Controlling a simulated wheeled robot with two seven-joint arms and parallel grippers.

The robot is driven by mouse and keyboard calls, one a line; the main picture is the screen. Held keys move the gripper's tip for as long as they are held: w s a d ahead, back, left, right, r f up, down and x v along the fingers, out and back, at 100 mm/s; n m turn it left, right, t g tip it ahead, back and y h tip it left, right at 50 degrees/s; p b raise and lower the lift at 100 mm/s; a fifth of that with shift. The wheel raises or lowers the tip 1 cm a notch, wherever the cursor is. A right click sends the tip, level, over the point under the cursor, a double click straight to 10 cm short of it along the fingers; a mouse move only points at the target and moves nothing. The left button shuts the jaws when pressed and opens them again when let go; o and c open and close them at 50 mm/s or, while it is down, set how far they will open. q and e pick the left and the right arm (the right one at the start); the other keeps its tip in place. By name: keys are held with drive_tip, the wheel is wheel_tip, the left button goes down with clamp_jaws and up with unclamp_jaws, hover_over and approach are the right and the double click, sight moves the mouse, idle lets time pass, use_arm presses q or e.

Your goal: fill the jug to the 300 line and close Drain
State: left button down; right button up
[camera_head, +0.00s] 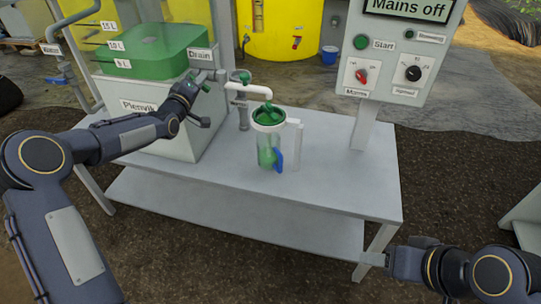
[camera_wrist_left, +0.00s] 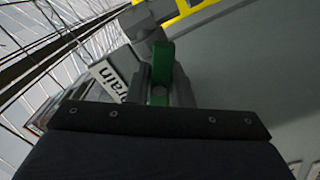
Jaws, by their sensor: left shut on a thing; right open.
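The clear jug (camera_head: 276,150) stands upright on the grey bench under the white spout (camera_head: 248,90). Green liquid shows inside it and green at its mouth; I cannot read the level or its lines. A blue piece shows low on its side. The Drain label (camera_head: 199,55) is above the valve at the tank's right side; it also shows in the left wrist view (camera_wrist_left: 108,80). My left gripper (camera_head: 203,87) is shut on the green Drain handle (camera_wrist_left: 161,64), whose exact angle I cannot tell. My right gripper (camera_head: 374,259) is open and empty, low by the bench's right leg.
The tank (camera_head: 150,55) holds green liquid, with level marks at its left. A control panel (camera_head: 395,55) reading "Mains off" stands at the bench's right. Another small green valve (camera_head: 243,76) sits by the spout. The bench top (camera_head: 345,180) right of the jug is clear.

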idle(0.3)
use_arm(q)
drive_tip(key=shift+f+m+b, duration=0.2)
drive_tip(key=shift+m+b, duration=0.1)
drive_tip(key=shift+b, duration=0.1)
drive_tip(key=m+b, duration=0.4)
drive_tip(key=shift+f+m, duration=0.15)
drive_tip(key=shift+m, duration=0.15)
drive_tip(key=shift+m+b, duration=0.4)
drive_tip(key=shift+m, duration=0.2)
drive_tip(key=shift+r, duration=0.3)
idle(0.4)
